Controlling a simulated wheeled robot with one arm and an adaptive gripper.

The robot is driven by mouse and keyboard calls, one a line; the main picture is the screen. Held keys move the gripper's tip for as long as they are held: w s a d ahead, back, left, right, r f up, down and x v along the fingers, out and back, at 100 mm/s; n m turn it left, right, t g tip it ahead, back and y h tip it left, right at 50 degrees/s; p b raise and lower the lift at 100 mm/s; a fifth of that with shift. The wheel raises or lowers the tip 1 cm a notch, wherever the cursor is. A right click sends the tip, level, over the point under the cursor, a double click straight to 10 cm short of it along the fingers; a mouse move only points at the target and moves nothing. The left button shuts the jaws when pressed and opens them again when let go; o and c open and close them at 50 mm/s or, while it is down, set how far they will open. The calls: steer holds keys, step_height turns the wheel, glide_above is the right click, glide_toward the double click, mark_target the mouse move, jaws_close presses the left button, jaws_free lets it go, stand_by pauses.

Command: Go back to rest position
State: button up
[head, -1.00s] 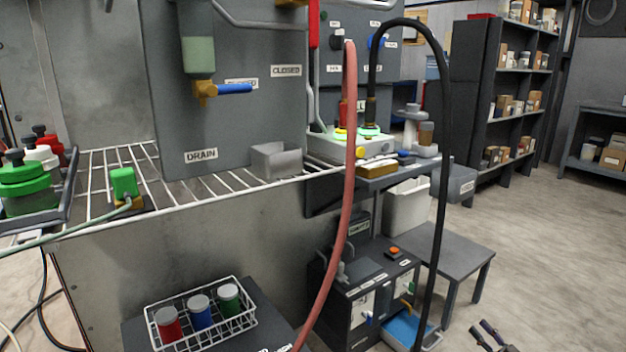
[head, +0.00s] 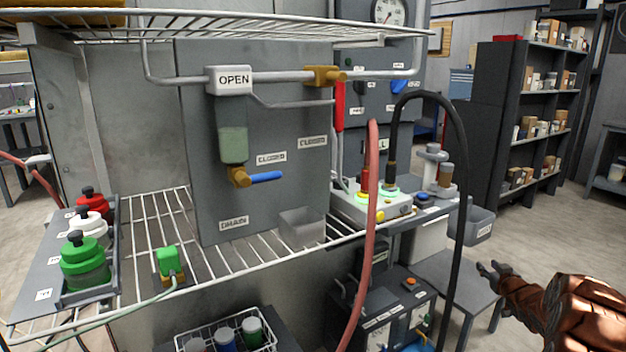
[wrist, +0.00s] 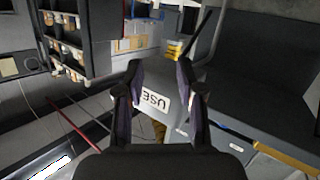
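My gripper (head: 490,272) shows at the lower right of the head view, at the end of my brown arm, out over the floor beside the grey low table (head: 455,285). It also shows in the wrist view (wrist: 160,72), where its two dark fingers stand apart with nothing between them. Behind the fingers is a grey surface with a label reading "USE" (wrist: 156,101). The gripper touches nothing that I can see.
A wire shelf (head: 150,240) holds bottles in a tray (head: 95,292) at left. A black hose (head: 462,190) and a red hose (head: 372,200) hang left of my arm. A dark shelving unit (head: 500,100) stands at back right. The floor at right looks clear.

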steer(key=s+a+r+m+g+h+p, duration=0.2)
steer(key=s+a+r+g+p, duration=0.5)
steer(key=s+a+r+p, duration=0.8)
steer(key=s+a+r+g+y+p, duration=0.1)
steer(key=s+a+r+g+p, duration=0.2)
steer(key=s, duration=1.2)
steer(key=s+a+r+g+y+p, duration=0.1)
steer(key=s+a+r+g+p, duration=0.2)
steer(key=s+a+r, duration=0.6)
steer(key=s+a+r+n+g+y+p, duration=0.1)
steer(key=s+a+r+g+p, duration=0.3)
steer(key=s, duration=1.7)
steer(key=a+r, duration=0.2)
steer(key=a, duration=0.3)
steer(key=shift+s+r, duration=0.15)
steer(key=shift+s, duration=0.05)
